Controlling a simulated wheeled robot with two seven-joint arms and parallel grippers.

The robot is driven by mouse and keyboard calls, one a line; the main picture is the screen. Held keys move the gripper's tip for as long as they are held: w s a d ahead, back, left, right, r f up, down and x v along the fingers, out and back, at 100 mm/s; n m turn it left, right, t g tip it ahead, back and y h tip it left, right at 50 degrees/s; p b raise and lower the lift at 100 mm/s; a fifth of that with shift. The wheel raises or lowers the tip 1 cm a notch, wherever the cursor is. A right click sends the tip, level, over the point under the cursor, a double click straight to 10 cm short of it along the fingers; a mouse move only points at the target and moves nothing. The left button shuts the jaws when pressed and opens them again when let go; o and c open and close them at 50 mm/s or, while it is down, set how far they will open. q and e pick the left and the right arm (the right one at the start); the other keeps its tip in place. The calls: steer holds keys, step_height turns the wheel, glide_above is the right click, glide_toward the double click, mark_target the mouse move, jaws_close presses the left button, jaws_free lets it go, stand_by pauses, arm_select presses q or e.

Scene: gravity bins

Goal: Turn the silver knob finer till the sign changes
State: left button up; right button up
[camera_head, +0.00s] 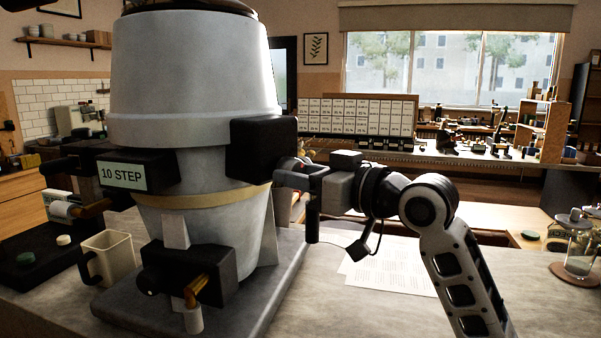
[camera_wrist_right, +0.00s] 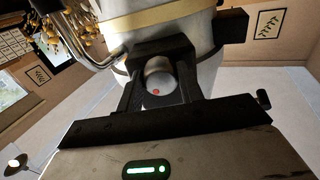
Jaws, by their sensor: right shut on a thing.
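A large grey gravity bin (camera_head: 190,75) with a tan band stands on a grey base at the left of the head view. A sign (camera_head: 121,175) on its front reads "10 STEP". A black housing (camera_head: 263,148) juts from the bin's right side. My right gripper (camera_head: 303,172) reaches this side from the right. In the wrist view the silver knob (camera_wrist_right: 159,74), round with a red dot low on its face, sits between the fingers of my right gripper (camera_wrist_right: 160,82), which is shut on it. The fingers mostly hide the knob in the head view. My left gripper is not in view.
A beige mug (camera_head: 112,255) stands at the bin's left, near a black tray (camera_head: 42,262) with small round pieces. A black spout with a brass handle (camera_head: 208,288) juts from the bin's front. Papers (camera_head: 392,268) lie under my right arm. A glass jar (camera_head: 578,250) stands far right.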

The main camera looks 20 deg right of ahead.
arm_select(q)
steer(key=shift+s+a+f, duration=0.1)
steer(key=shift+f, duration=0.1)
arm_select(e)
steer(key=o, duration=1)
arm_select(q)
steer(key=b, duration=0.2)
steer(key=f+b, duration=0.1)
steer(key=b, duration=0.1)
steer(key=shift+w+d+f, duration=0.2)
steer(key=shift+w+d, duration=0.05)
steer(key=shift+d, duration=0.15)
arm_select(e)
steer(key=v, duration=1.6)
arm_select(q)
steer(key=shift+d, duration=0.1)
